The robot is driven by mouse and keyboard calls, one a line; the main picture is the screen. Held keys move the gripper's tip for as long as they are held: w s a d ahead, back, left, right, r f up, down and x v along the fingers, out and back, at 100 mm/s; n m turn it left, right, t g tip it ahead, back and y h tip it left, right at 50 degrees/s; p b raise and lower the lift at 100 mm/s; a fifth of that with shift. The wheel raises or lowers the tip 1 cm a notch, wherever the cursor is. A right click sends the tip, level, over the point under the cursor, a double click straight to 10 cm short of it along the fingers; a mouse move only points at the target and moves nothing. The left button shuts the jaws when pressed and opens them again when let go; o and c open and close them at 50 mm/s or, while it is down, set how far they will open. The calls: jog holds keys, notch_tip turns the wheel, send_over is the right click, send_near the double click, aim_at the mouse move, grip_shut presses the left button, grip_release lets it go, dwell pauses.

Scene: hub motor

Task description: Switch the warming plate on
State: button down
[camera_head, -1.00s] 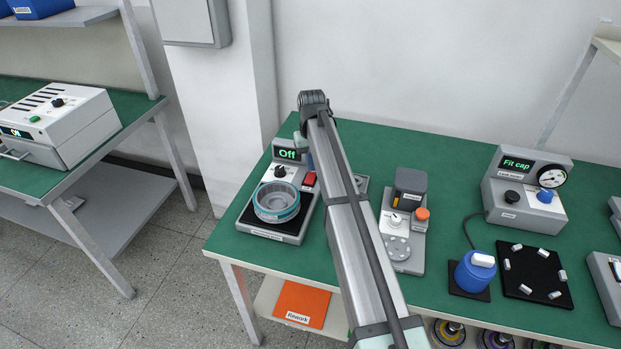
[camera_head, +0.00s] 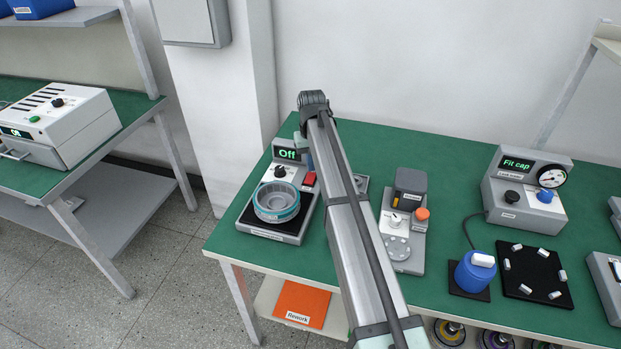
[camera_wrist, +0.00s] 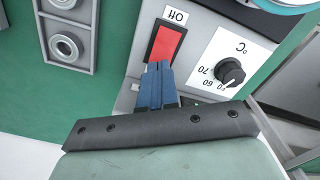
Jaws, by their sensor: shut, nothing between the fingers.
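The warming plate (camera_head: 290,232) stands at the left end of the green bench, with a clear round metal-rimmed part (camera_head: 276,202) on its black pad. Its display (camera_head: 288,154) reads "Off" in green. Its red switch (camera_head: 309,179) is beside the black dial (camera_head: 281,171). In the wrist view the red switch (camera_wrist: 168,38) and the dial (camera_wrist: 229,72) show close up. My gripper (camera_wrist: 158,66) is shut and empty, its blue fingertips at the near edge of the red switch. I cannot tell whether they touch it. In the head view my arm mostly hides the gripper.
A grey device with an orange knob (camera_head: 422,214) stands right of my arm. Further right are a gauge unit (camera_head: 528,188), a blue container (camera_head: 473,275) and a black mat (camera_head: 534,288) with several small parts. A grey fixture (camera_wrist: 66,48) with round sockets lies beside the plate.

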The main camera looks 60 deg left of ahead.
aim_at(312, 174)
jog(key=shift+f, duration=1.05)
dwell(0.7)
jog(key=shift+r, duration=3.55)
